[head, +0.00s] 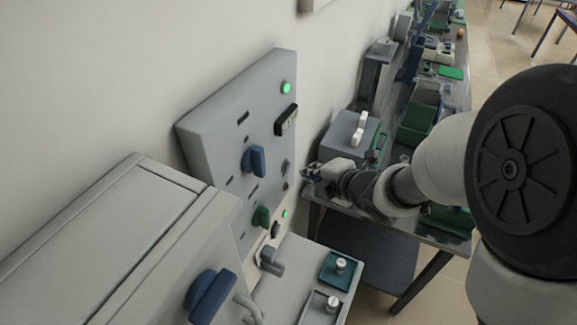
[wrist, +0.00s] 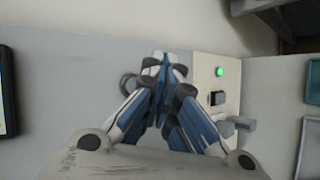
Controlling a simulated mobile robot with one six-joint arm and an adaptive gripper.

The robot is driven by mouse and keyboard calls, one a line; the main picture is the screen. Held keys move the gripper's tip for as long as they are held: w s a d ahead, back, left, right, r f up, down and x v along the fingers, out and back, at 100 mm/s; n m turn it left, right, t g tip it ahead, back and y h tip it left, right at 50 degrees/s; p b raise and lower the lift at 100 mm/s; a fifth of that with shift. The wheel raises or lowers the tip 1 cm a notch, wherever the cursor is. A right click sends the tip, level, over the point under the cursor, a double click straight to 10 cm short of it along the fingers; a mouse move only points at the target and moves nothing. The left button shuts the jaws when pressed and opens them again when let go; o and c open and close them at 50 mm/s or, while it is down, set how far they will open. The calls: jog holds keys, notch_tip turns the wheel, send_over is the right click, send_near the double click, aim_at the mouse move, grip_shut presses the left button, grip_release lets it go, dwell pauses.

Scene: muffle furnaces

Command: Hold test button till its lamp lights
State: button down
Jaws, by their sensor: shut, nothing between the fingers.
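A grey control panel (head: 215,125) on the wall carries a lit green lamp (head: 287,88) at its top and a smaller lit green lamp (head: 284,213) low at its right side. Two small dark round controls (head: 285,167) sit at its right edge; which is the test button I cannot tell. My gripper (head: 305,174) is beside this edge, its fingers shut and empty. In the wrist view the closed blue-and-white fingertips (wrist: 160,62) point at the grey panel face and hide what lies behind them. Contact is not clear. A lit green lamp (wrist: 219,71) shows right of them.
A grey furnace body (head: 110,240) stands at front left. A grey box (head: 340,138) and a cluttered bench lie behind my gripper.

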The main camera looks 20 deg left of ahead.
jog(key=shift+s+d, duration=0.15)
jog(key=shift+d, duration=0.7)
jog(key=shift+s+d, duration=0.1)
jog(key=shift+d, duration=0.7)
jog(key=s+d+r+m+t+h+b, duration=0.15)
jog(key=d+r+m+h, duration=0.25)
jog(key=d+m, duration=0.4)
jog(key=s+d+r+m+h, duration=0.35)
jog(key=d+m, duration=0.35)
jog(key=d, duration=0.4)
jog(key=s+d+m+g, duration=0.1)
jog(key=s+m+g, duration=0.1)
jog(key=s+m, duration=0.5)
jog(key=s+d+m+g+h+b, duration=0.1)
jog(key=s+m, duration=0.6)
jog(key=s, duration=0.7)
jog(key=shift+s+d+f+g, duration=0.2)
jog(key=shift+s+d+g, duration=0.15)
jog(key=shift+d+g, duration=0.4)
jog(key=shift+a, duration=0.15)
